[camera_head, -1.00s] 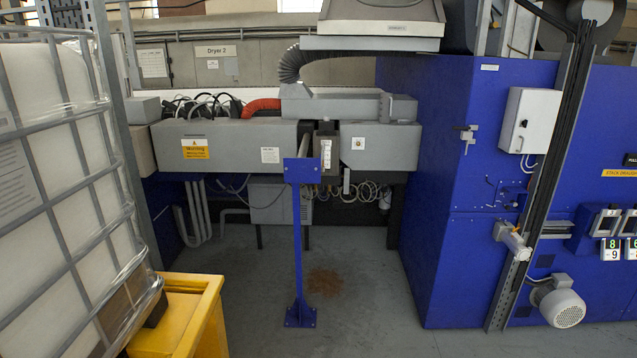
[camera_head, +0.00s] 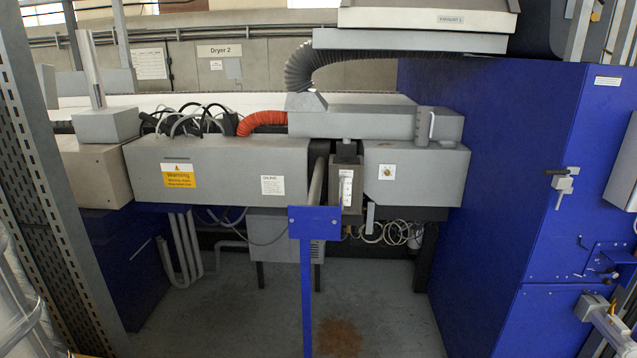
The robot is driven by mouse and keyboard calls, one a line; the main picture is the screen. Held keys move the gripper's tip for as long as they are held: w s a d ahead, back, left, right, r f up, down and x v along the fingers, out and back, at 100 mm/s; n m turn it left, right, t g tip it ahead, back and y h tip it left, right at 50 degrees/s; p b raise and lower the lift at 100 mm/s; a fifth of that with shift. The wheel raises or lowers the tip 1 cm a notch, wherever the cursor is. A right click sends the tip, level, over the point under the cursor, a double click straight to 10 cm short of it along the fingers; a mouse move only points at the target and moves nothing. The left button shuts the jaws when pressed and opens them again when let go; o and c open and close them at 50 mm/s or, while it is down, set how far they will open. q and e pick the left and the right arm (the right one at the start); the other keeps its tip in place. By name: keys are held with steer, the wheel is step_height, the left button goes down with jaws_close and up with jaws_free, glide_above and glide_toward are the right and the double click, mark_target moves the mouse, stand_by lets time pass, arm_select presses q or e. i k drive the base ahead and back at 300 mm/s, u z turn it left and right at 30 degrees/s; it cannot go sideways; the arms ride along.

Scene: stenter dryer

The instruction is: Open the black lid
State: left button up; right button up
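No part that is clearly a black lid shows in the head view. A narrow dark grey box (camera_head: 345,183) with a white label strip sits between two light grey housings of the dryer, and its top (camera_head: 346,152) looks darker than its sides. I cannot tell whether this top is the lid. A grey cover (camera_head: 376,121) with an upright handle (camera_head: 432,126) at its right end lies above the right housing (camera_head: 415,176).
A blue post with a plate (camera_head: 315,222) stands in front of the narrow box. A tall blue cabinet (camera_head: 490,190) closes off the right. A perforated metal upright (camera_head: 45,200) stands at the left. The floor (camera_head: 385,315) between them is clear apart from a brown stain.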

mark_target(345, 161)
steer(key=z, duration=0.1)
steer(key=i, duration=1.8)
steer(key=z, duration=0.1)
